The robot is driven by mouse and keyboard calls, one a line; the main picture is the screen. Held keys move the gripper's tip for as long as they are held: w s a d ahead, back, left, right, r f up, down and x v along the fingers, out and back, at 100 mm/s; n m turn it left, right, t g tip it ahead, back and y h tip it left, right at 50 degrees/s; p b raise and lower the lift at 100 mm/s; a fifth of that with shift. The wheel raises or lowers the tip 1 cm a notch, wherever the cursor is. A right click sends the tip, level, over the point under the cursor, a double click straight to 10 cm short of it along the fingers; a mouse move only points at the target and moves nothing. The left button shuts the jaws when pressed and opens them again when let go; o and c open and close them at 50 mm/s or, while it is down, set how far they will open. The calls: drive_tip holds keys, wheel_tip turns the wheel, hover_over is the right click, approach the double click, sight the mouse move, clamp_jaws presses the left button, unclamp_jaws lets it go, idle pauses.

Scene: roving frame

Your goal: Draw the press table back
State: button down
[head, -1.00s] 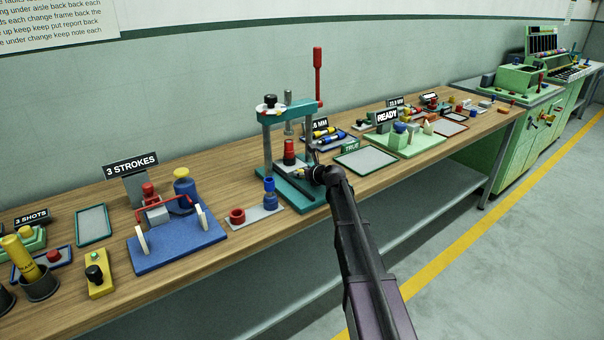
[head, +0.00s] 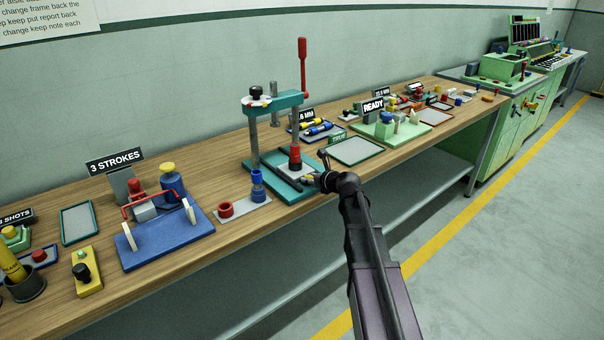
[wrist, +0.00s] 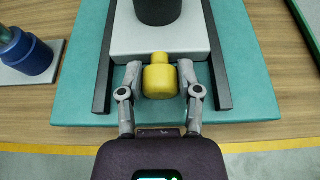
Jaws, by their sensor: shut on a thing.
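The press (head: 272,104) has a teal frame, a red lever pointing up and a teal base (head: 268,181). Its light grey press table (wrist: 122,38) sits between two dark rails on the base. A yellow knob (wrist: 160,80) sticks out from the table's near edge. My gripper (wrist: 160,72) has one finger on each side of the knob and is shut on it. A red-topped workpiece (head: 295,156) stands on the table, in front of the ram (head: 274,117) rather than under it. In the head view my gripper (head: 313,180) hides the knob.
A grey plate with red and blue parts (head: 242,212) lies left of the press. A grey tray (head: 355,151) and the green READY fixture (head: 395,131) stand to the right. The bench front edge is just below my gripper. The aisle floor (head: 480,255) is clear.

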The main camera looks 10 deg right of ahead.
drive_tip(key=shift+s+d+f, duration=0.1)
drive_tip(key=shift+s+d, duration=0.1)
drive_tip(key=shift+s, duration=0.3)
drive_tip(key=shift+s+d, duration=0.2)
drive_tip(key=shift+s, duration=0.25)
drive_tip(key=shift+c, duration=1.4)
unclamp_jaws()
drive_tip(key=shift+s+d, duration=0.1)
